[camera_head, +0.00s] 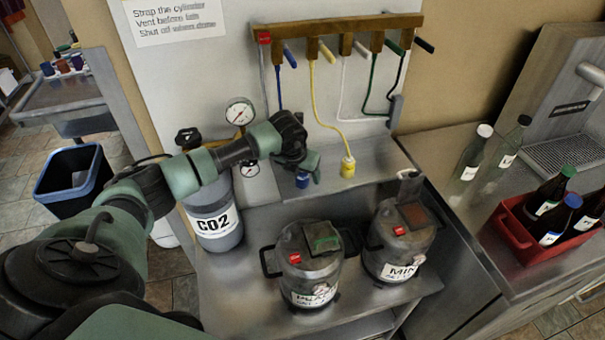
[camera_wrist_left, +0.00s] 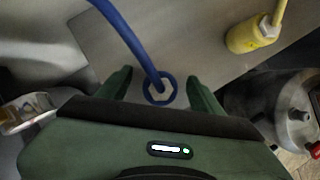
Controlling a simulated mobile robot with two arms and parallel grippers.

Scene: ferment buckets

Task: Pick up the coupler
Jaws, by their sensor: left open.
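A blue coupler (camera_head: 302,181) hangs on a blue hose below the wooden hose rail. In the left wrist view the blue coupler (camera_wrist_left: 160,92) shows end-on, with its hose running up to the left. My left gripper (camera_head: 307,168) is open around it; in the wrist view one finger is on each side of it, with visible gaps. A yellow coupler (camera_head: 347,167) hangs on a yellow hose just to the right, outside the fingers; it also shows in the wrist view (camera_wrist_left: 252,34). My right gripper is not in view.
Two metal kegs (camera_head: 310,268) (camera_head: 398,245) stand on the steel bench below the gripper. A CO2 cylinder (camera_head: 215,212) with gauges stands left of them, under my left arm. A red crate (camera_head: 545,232) of bottles is on the right counter.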

